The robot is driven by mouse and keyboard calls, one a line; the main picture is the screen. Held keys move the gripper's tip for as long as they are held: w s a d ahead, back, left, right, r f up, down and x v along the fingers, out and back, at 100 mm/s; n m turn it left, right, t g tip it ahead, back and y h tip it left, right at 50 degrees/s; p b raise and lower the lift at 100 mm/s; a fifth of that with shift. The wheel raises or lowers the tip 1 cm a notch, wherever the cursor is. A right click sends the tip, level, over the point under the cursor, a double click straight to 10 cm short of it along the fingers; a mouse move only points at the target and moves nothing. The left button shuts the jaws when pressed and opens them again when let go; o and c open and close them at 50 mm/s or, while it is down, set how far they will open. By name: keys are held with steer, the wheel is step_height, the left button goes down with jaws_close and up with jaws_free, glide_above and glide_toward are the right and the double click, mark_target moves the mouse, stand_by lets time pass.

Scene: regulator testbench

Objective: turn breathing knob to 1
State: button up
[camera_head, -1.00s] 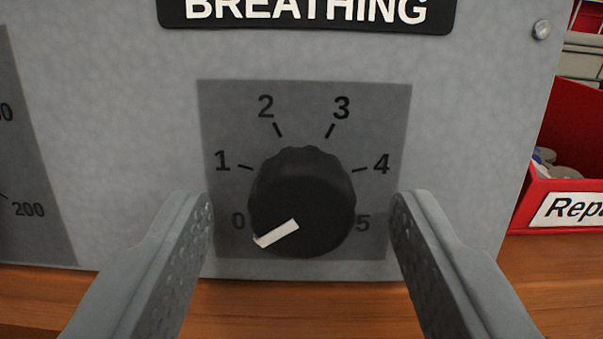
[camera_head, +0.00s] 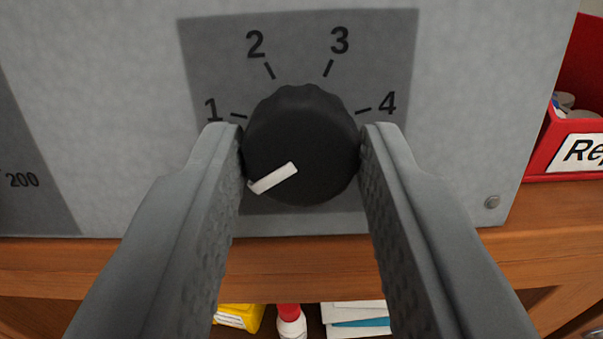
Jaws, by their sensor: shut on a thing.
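The black breathing knob (camera_head: 305,135) sits on a darker grey dial plate (camera_head: 300,48) on the front of a light grey panel. Its white pointer (camera_head: 272,178) points to the lower left, below the 1 mark (camera_head: 239,116), where the 0 was seen earlier. The marks 1, 2, 3 and 4 show around it; 0 and 5 are hidden behind the fingers. My gripper (camera_head: 301,145) is shut on the knob, one finger against its left side and one against its right.
A red bin (camera_head: 548,130) with a white label stands at the right. A wooden bench edge (camera_head: 300,262) runs below the panel, with a yellow item (camera_head: 240,316), a red-and-white bottle (camera_head: 290,322) and papers underneath.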

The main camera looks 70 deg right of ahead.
steer(key=m+g, duration=0.1)
steer(key=m, duration=0.4)
steer(key=shift+w+m, duration=0.15)
steer(key=shift+m, duration=0.15)
steer(key=shift+a+r+m+g, duration=0.1)
steer(key=shift+m+g, duration=0.7)
steer(key=shift+m, duration=1.6)
steer(key=o, duration=1)
steer(key=shift+a, duration=0.1)
steer(key=v, duration=1.7)
steer(key=shift+w+a, duration=0.1)
steer(key=shift+a, duration=0.05)
